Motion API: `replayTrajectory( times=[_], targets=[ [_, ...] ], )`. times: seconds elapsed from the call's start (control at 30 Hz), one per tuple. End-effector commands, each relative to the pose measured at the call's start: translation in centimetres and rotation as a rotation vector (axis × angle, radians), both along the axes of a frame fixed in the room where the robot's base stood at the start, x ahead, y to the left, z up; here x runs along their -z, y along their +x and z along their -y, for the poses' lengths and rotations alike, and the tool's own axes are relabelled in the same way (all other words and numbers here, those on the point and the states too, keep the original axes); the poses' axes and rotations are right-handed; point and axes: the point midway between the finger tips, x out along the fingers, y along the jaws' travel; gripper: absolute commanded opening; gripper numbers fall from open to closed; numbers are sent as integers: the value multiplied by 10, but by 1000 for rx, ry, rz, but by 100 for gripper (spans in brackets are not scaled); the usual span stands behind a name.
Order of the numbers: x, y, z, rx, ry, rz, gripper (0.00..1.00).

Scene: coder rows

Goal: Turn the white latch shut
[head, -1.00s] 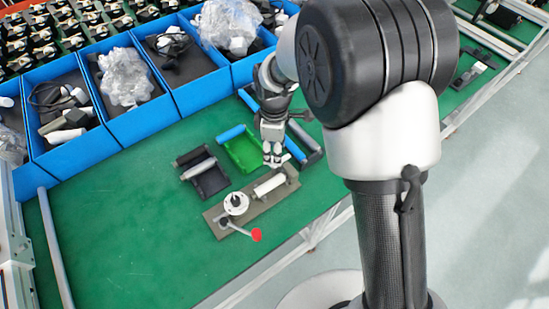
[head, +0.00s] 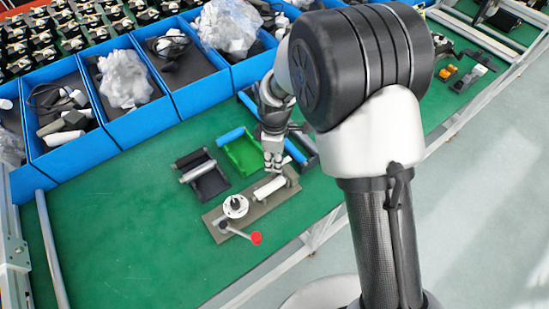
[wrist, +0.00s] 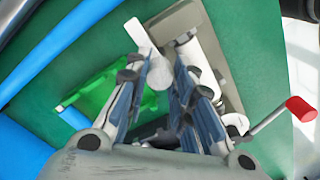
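The white latch (wrist: 143,36) shows in the wrist view as a flat white bar with a round end, at the far end of the grey-brown base plate (head: 218,214). My gripper (wrist: 161,66) is over that end of the plate, with its two fingers apart on either side of the latch's round end. I cannot tell whether the pads touch it. In the head view my gripper (head: 273,167) points down there, and its fingertips hide much of the latch.
The plate also bears a white roller (head: 269,187), a round white dial (head: 235,206) and a red-tipped lever (head: 255,238). A green tray (head: 243,156) and a dark tray (head: 209,184) lie close by. Blue bins (head: 160,115) line the back. The green table is clear at the front left.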

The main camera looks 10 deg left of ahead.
Motion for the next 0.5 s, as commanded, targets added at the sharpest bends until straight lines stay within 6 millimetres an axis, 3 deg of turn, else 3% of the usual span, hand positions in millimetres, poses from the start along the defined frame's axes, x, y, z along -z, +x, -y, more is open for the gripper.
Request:
replayTrajectory(
  times=[0.27,0.5],
  targets=[
    [0,0,0,0,0,0,0],
    [0,0,0,13,0,0,0]
  ],
)
